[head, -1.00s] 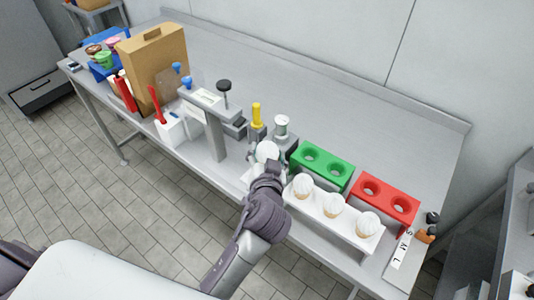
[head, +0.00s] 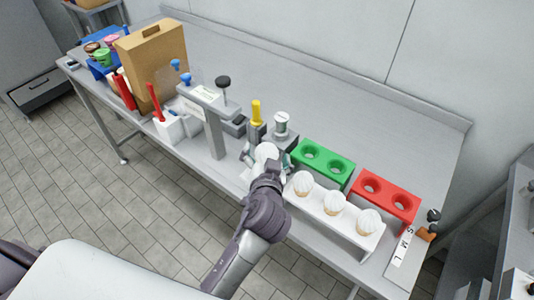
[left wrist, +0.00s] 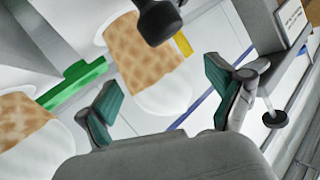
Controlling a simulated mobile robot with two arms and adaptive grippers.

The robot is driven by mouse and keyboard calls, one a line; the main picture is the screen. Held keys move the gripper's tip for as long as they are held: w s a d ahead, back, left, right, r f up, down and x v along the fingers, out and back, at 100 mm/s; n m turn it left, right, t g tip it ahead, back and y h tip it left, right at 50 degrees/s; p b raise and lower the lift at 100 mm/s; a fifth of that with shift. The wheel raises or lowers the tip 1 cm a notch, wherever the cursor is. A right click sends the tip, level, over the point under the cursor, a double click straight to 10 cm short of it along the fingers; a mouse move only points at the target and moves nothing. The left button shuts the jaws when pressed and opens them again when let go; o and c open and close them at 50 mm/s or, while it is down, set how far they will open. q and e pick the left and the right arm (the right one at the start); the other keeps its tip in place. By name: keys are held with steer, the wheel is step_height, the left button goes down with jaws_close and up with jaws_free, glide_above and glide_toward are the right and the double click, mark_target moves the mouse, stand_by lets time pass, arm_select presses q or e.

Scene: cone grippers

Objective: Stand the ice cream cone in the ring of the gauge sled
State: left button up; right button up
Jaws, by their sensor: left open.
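The ice cream cone (head: 266,152) stands with its white top up, beyond my left gripper. In the left wrist view, its waffle body (left wrist: 140,48) and white top (left wrist: 160,97) show upside down, and a dark knob (left wrist: 158,20) covers part of the waffle. My left gripper (head: 267,161) is open, its teal fingertips apart on either side of the white top; both also show in the left wrist view (left wrist: 162,100). The gauge sled and its ring are mostly hidden by the cone and gripper. I cannot tell how the cone sits in the ring.
A white rack (head: 347,228) with three cones stands to the right. Behind it are a green block (head: 325,161) and a red block (head: 385,193) with holes. The gauge stand (head: 214,135) rises close on the left. The table's back right is clear.

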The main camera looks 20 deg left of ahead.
steer(key=shift+d, duration=0.1)
arm_select(q)
steer(key=v, duration=1.2)
